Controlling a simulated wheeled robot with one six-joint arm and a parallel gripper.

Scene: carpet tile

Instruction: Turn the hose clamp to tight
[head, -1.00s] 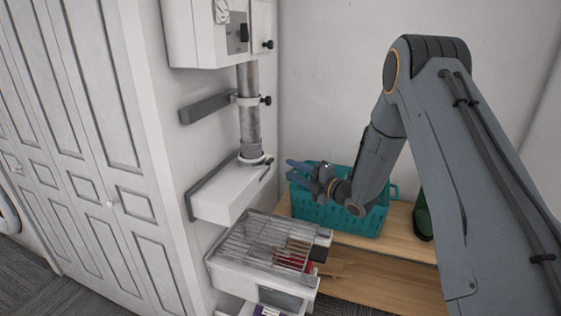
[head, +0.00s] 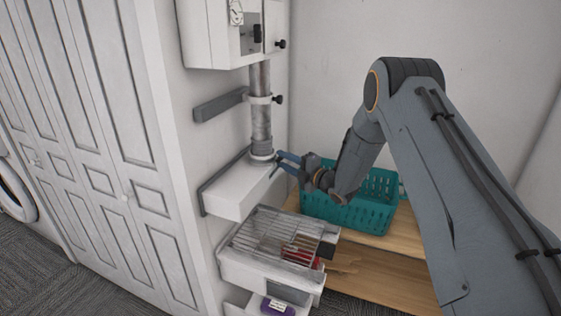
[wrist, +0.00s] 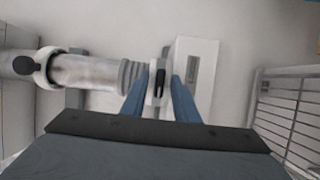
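The hose clamp (head: 262,157) is a white band around the lower end of the grey ribbed hose (head: 261,115), just above a white wall-mounted box (head: 235,190). In the wrist view the clamp (wrist: 152,100) is a pale band with a dark slotted handle standing toward the camera. My gripper (head: 279,159) has blue fingers pointing left at the clamp. In the wrist view the fingers (wrist: 159,80) are spread, one on each side of the clamp's handle. I cannot tell whether they touch it. The clamp's handle is hidden behind the fingers in the head view.
A pipe bracket with a black knob (head: 278,99) sits higher on the hose, below a white cabinet (head: 215,40). A wire rack (head: 265,235) lies below the box. A teal basket (head: 350,215) stands on a wooden shelf behind my gripper. White closet doors (head: 100,130) are at left.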

